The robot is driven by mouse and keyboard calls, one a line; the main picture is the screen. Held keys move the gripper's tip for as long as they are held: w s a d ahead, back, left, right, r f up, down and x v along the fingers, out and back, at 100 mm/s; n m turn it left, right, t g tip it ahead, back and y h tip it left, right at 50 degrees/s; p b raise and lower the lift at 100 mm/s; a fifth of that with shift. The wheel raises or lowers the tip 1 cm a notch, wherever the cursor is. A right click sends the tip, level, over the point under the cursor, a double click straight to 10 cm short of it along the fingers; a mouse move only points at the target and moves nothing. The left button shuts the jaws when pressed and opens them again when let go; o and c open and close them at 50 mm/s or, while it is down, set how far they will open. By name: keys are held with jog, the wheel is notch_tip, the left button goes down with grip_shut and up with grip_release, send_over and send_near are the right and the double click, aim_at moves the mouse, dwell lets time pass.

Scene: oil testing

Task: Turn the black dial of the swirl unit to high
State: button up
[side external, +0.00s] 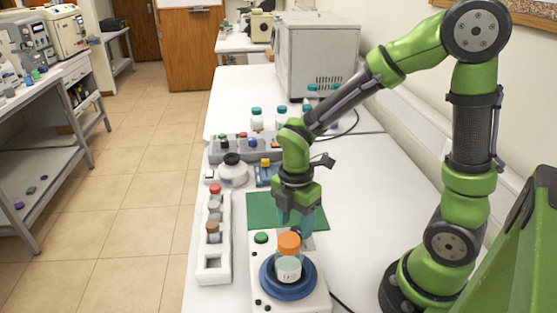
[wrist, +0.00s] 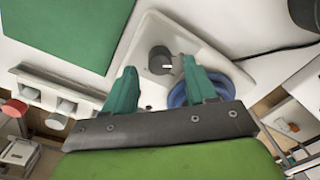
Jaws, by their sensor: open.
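The white swirl unit (side external: 258,276) stands at the front of the bench, with a blue round platform (side external: 287,291) on top. A bottle with an orange cap (side external: 289,243) stands on the platform. The black dial (wrist: 160,60) shows in the wrist view with a white mark on its face. In the side view it is mostly hidden behind the cap and my fingers. My gripper (side external: 297,217) points down above the unit's far end. In the wrist view its open teal fingers (wrist: 158,65) lie on either side of the dial; I cannot tell whether they touch it.
A white rack (side external: 213,266) with capped vials stands to the left. A green mat (side external: 262,208) lies behind my gripper. The bench to the right is clear apart from a black cable.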

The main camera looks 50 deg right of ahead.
jog(key=shift+f, duration=0.9)
grip_shut()
